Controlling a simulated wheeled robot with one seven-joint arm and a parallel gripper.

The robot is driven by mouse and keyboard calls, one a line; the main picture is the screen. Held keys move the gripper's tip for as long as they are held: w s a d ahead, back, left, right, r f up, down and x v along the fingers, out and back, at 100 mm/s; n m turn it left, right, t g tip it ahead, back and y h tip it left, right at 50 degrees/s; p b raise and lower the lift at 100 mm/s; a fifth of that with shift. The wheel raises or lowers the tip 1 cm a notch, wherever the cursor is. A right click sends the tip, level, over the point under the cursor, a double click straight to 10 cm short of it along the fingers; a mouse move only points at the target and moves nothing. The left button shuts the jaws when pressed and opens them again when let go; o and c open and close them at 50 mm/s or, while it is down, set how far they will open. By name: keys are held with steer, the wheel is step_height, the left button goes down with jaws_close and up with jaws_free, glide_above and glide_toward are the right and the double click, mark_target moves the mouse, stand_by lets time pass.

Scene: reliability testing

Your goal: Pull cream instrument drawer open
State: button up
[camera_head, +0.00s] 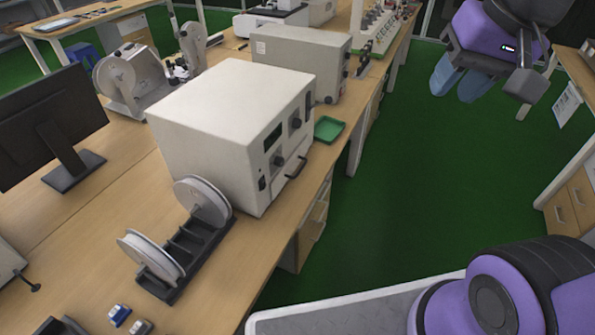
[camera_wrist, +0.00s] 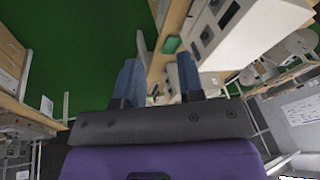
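The large cream instrument (camera_head: 225,120) stands on the wooden bench in the head view. Its front faces right, with knobs, a dark display and a dark bar handle (camera_head: 297,167) low on the front. The drawer front around the handle looks flush with the box. The instrument's front also shows at the upper right of the wrist view (camera_wrist: 208,20), with the dark handle (camera_wrist: 229,15). My gripper (camera_head: 459,82) is up at the top right of the head view, over the floor and well away from the instrument. In the wrist view its blue fingers (camera_wrist: 158,80) are spread with nothing between them.
A green tray (camera_head: 328,129) lies on the bench beside the instrument. A reel rack (camera_head: 190,245) with white reels stands in front of it. A second grey-cream box (camera_head: 300,60) stands behind. Wooden bench drawers (camera_head: 313,225) are below. The green floor (camera_head: 440,170) is clear between the benches.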

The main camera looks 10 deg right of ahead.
mark_target(300, 170)
steer(key=w+a+f+m+g+y, duration=0.2)
steer(key=w+a+f+m+y, duration=0.25)
steer(key=w+f+m, duration=0.5)
steer(key=w+a+f+m+g+y, duration=0.2)
steer(key=w+a+f+m+y, duration=0.3)
steer(key=w+f+m, duration=0.45)
steer(key=w+d+f+m+t+y, duration=0.1)
steer(key=w+f+m+t, duration=0.2)
steer(key=f+m, duration=0.5)
steer(key=w+d+f+m+t, duration=0.1)
steer(key=w+f+m+t, duration=0.25)
steer(key=f+m, duration=0.5)
steer(key=w+d+f+m+t+y, duration=0.1)
steer(key=w+f+m+t, duration=0.3)
steer(key=f, duration=0.6)
steer(key=shift+m+g, duration=0.35)
steer(key=shift+m, duration=0.3)
steer(key=x, duration=1)
steer(key=shift+s+a+f, duration=0.15)
steer(key=shift+s+f, duration=0.2)
steer(key=shift+c, duration=0.4)
jaws_close()
